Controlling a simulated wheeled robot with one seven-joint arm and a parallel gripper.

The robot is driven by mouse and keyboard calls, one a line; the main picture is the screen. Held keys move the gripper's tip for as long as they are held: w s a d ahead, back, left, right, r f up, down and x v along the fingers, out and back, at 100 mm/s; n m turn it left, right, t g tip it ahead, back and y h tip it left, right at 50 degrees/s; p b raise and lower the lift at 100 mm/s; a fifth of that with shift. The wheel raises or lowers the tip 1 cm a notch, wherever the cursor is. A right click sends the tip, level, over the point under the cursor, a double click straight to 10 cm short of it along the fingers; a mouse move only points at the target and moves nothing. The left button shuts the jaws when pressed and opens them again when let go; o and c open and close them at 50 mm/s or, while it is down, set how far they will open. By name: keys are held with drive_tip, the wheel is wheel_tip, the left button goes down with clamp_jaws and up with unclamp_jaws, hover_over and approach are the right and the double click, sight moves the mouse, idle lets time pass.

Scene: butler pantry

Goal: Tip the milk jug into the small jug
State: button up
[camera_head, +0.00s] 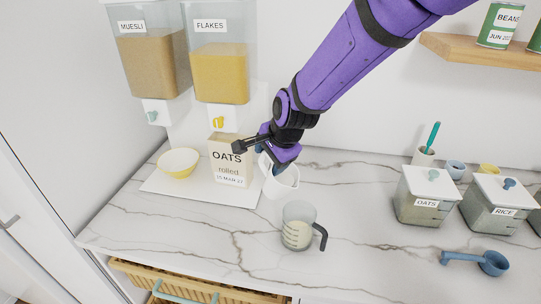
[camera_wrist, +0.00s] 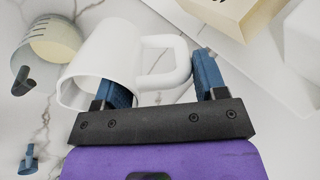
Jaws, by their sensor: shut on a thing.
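A clear measuring jug (camera_head: 297,218) with dark scale marks stands upright on the counter, in front and to the right of the white jug. It holds something cream-coloured, and its dark handle points right. It also shows in the wrist view (camera_wrist: 22,75).
An oats box (camera_head: 229,172) and a yellow bowl (camera_head: 178,162) stand on a white board (camera_head: 160,188) at left, below two dispensers. Oats (camera_head: 424,206) and rice (camera_head: 496,213) canisters and a blue scoop (camera_head: 491,262) are at right. Counter around the measuring jug is clear.

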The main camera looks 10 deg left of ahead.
drive_tip(key=shift+s+d+f+t+y, duration=0.15)
drive_tip(key=shift+f+t+y, duration=0.3)
drive_tip(key=shift+f, duration=0.45)
drive_tip(key=shift+s+d+r+t+y, duration=0.25)
drive_tip(key=shift+r+t+y, duration=0.25)
drive_tip(key=shift+y, duration=0.35)
drive_tip(key=shift+s+d+r+t+y, duration=0.35)
drive_tip(key=shift+d+r+t+y, duration=0.2)
drive_tip(key=shift+y, duration=0.2)
drive_tip(key=shift+s+d+r+t+y, duration=0.3)
drive_tip(key=shift+d+r+t+y, duration=0.15)
drive_tip(key=shift+d+t+y, duration=0.25)
idle(4.8)
